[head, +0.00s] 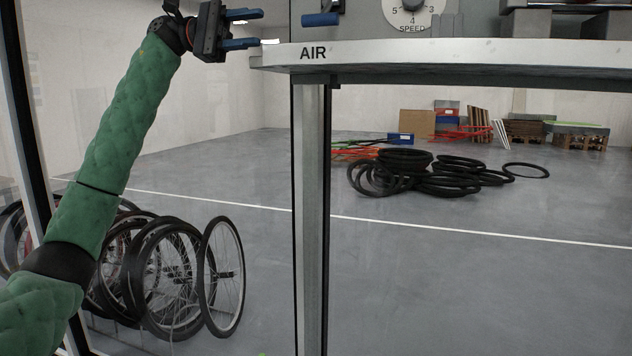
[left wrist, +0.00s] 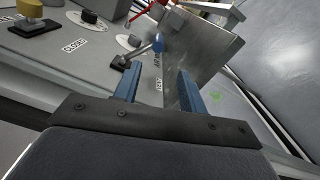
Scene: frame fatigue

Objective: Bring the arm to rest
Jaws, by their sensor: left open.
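My left arm (head: 110,165), in a green padded cover, reaches up from the lower left in the head view. My left gripper (head: 258,28) is open and empty, its two blue fingers pointing right at the left end of the machine's ledge (head: 440,54). A blue-handled lever (head: 320,20) stands just above the AIR label, to the right of the fingers and apart from them. In the left wrist view the open fingers (left wrist: 159,82) point toward the panel, and the blue-tipped lever (left wrist: 158,43) shows just beyond them. My right gripper is out of view.
The machine has a speed dial (head: 411,12) and a grey post (head: 312,200) below its ledge. The left wrist view shows a yellow knob (left wrist: 30,10) and a CLOSED label (left wrist: 74,46). Wheels (head: 170,275) stand behind my arm; tyres (head: 435,180) lie farther back. Open floor lies right.

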